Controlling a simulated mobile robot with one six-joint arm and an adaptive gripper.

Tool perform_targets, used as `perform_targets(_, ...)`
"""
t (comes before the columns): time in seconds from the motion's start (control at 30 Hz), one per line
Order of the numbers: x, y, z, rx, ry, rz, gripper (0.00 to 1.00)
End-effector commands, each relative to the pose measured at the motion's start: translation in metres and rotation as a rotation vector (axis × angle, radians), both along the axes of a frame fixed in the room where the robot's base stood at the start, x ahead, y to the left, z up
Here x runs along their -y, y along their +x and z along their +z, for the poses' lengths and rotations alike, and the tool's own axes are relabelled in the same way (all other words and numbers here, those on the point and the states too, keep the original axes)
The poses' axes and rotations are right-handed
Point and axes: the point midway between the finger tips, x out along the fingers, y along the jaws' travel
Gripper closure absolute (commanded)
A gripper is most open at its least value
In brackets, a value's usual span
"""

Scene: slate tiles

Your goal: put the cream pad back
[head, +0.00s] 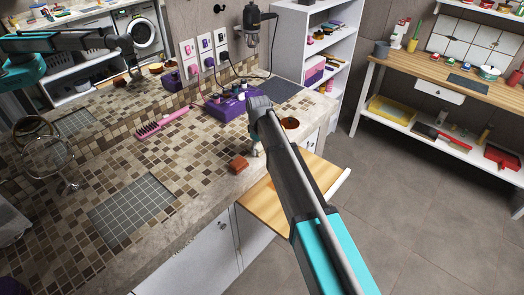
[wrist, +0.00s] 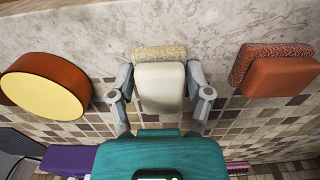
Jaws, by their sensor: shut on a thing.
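The cream pad (wrist: 160,88) is a smooth pale block with a speckled yellowish layer (wrist: 160,53) at its far end. My gripper (wrist: 161,76) has one finger on each side of the pad and is shut on it. In the head view the pad (head: 256,149) is a small pale patch below my gripper (head: 260,110), near the counter's front edge. My arm hides part of that area. I cannot tell whether the pad touches the counter.
A rust-orange pad (head: 238,164) lies to the left, and it shows at right in the wrist view (wrist: 280,75). A round brown thing (head: 290,123) stands on the other side. A purple item (head: 232,102) is behind. A wooden pull-out board (head: 266,207) juts out below the counter.

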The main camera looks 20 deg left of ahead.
Motion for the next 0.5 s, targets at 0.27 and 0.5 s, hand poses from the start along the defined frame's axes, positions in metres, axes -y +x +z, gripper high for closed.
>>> perform_targets(0.27, 0.0002, 0.0001, -0.0019, 0.0, 0.0, 0.0, 0.74)
perform_targets(0.5, 0.0001, 0.0001, -0.0024, 0.0, 0.0, 0.0, 0.06)
